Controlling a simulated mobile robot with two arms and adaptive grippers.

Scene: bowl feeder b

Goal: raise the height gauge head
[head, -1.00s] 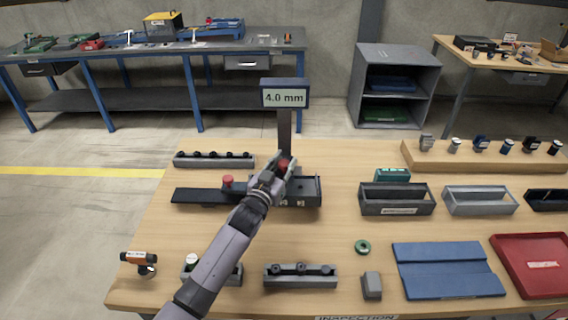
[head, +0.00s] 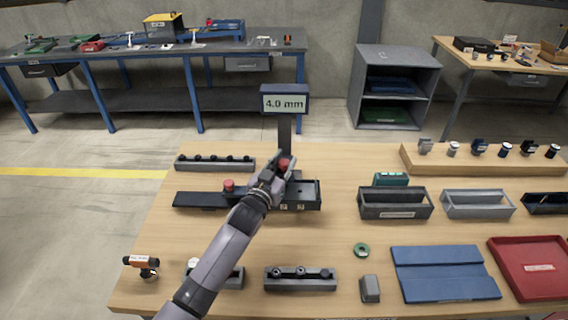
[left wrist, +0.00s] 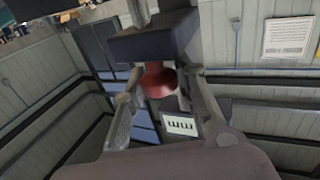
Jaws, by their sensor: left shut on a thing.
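The height gauge (head: 284,134) stands on the wooden bench, with a dark upright column and a display on top reading 4.0 mm. Its dark base (head: 312,196) lies below. My left gripper (head: 284,166) reaches in from the left and is shut on a red knob (head: 285,163) in front of the column. In the left wrist view the red knob (left wrist: 158,80) sits between the two fingers (left wrist: 160,95), under a dark block. The gauge head is largely hidden by my gripper in the head view. My right gripper is out of view.
A second red knob (head: 229,185) stands on the dark slide left of my gripper. Grey bins (head: 395,211), a green ring (head: 361,250), a blue plate (head: 444,283) and a red tray (head: 530,277) lie to the right. A peg rail (head: 215,164) lies behind the slide.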

